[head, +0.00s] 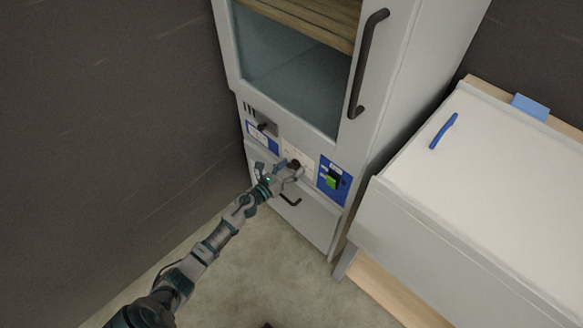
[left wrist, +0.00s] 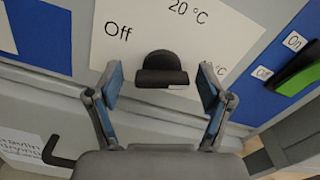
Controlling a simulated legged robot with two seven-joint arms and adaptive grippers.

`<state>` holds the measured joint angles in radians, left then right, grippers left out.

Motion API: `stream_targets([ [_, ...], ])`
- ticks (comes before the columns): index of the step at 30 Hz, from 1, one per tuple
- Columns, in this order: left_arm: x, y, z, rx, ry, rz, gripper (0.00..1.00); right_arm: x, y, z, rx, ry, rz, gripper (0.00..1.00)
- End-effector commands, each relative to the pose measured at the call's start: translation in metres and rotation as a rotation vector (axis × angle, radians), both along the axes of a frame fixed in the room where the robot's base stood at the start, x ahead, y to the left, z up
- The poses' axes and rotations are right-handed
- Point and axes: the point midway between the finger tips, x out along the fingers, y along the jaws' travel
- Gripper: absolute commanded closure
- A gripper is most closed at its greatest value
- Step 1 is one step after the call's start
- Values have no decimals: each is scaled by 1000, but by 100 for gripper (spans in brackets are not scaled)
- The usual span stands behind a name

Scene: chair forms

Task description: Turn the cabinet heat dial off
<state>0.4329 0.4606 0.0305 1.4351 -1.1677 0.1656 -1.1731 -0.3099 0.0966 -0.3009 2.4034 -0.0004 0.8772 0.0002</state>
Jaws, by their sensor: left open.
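The heat dial (left wrist: 161,70) is a dark round knob with a flat grip. It sits on a white label plate (left wrist: 215,25) marked "Off" at the left and "20 °C" at the top right. My left gripper (left wrist: 160,85) is open, with one finger on each side of the dial and gaps showing between them. In the head view my left gripper (head: 289,172) is at the control panel below the cabinet (head: 401,60) door, by the dial (head: 295,163). Which marking the dial points at is unclear.
A green switch (head: 332,180) on a blue plate marked "On" is right of the dial. A black lever (head: 263,126) is at the left. A lower handle (head: 290,201) sticks out below. A white-topped bench (head: 500,170) stands at the right.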

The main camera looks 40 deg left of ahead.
Motion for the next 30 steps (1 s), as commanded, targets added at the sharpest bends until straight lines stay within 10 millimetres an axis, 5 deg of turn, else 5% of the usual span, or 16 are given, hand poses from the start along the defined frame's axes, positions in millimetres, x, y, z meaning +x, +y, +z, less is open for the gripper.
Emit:
stream_targets([
  [1, 0, 0, 0, 0, 0, 0, 28, 0, 0, 0, 0, 0, 0, 100],
  [8, 0, 1, -1, -2, 1, -1, 81, 0, 0, 0, 0, -1, 0, 100],
  [20, 0, 2, -1, -70, 7, 2, 81, -2, -1, 3, 1, -6, -1, 100],
  [30, 0, 3, 0, -328, 26, 4, 81, -8, -1, 7, 2, 5, -1, 100],
])
